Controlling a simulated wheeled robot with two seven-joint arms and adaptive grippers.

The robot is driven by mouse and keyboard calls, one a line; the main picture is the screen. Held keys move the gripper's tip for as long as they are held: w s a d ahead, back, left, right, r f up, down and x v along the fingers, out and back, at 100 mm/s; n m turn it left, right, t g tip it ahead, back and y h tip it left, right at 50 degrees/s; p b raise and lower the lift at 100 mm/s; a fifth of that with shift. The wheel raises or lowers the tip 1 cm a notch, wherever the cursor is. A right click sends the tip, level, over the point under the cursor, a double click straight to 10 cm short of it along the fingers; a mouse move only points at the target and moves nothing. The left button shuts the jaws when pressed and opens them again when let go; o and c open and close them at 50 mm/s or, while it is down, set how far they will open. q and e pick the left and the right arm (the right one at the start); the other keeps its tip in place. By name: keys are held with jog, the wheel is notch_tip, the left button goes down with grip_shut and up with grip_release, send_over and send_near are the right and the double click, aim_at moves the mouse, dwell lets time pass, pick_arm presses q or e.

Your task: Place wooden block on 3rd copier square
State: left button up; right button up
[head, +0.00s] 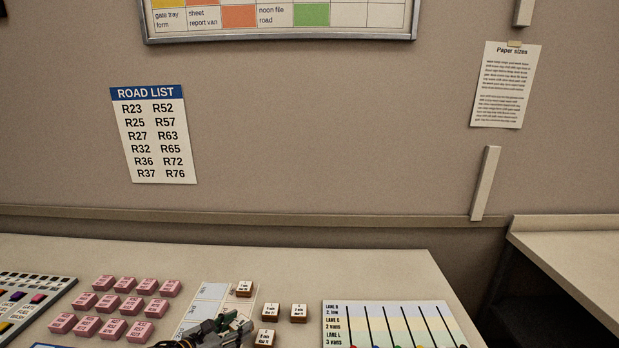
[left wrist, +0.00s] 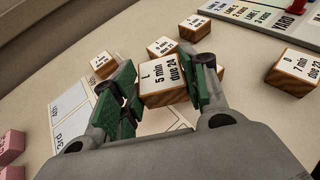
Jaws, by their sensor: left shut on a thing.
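My left gripper (head: 226,326) is low in the head view, over the white card of squares (head: 208,291). In the left wrist view, its green-padded fingers (left wrist: 164,88) are shut on a wooden block (left wrist: 168,73) with a white top reading "5 min due 24". The card, also in the left wrist view (left wrist: 77,112), lies left of the held block and partly below it. Its square labels are partly hidden by the fingers. Whether the held block touches a surface I cannot tell. Another wooden block (head: 244,289) stands at the card's far right corner. My right gripper is not in view.
Pink blocks (head: 108,303) stand in rows on the left. A colored lane board (head: 390,322) lies on the right. The desk behind is clear.

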pick_arm(q)
jog(key=shift+s+f+n+t+y, duration=0.1)
jog(key=shift+s+n+t+y, duration=0.1)
jog(key=shift+n+t+y, duration=0.4)
jog(key=shift+s+a+f+n+y, duration=0.2)
jog(key=shift+s+n+y, duration=0.15)
jog(key=shift+n+y, duration=0.3)
jog(key=shift+s+a+f+n+y, duration=0.15)
jog(key=shift+s+n+y, duration=0.15)
jog(key=shift+n+y, duration=0.35)
jog(key=shift+s+f+n+t+y, duration=0.3)
jog(key=shift+s+n+t+y, duration=0.1)
jog(key=shift+s+y, duration=0.1)
jog(key=shift+s+a+f+n+y, duration=0.25)
jog(key=shift+s+n+y, duration=0.1)
jog(key=shift+s+y, duration=0.15)
jog(key=shift+s+a+f+n+y, duration=0.1)
jog(key=shift+s+f+n+y, duration=0.1)
jog(key=shift+s+n+y, duration=0.2)
jog(key=shift+s+a+f, duration=0.1)
jog(key=shift+s, duration=0.25)
jog(key=shift+s+n+y, duration=0.2)
jog(key=shift+n+y, duration=0.05)
jog(key=shift+y, duration=0.15)
jog(key=shift+s+a+f, duration=0.1)
jog(key=shift+s+f, duration=0.05)
jog(key=shift+s, duration=0.1)
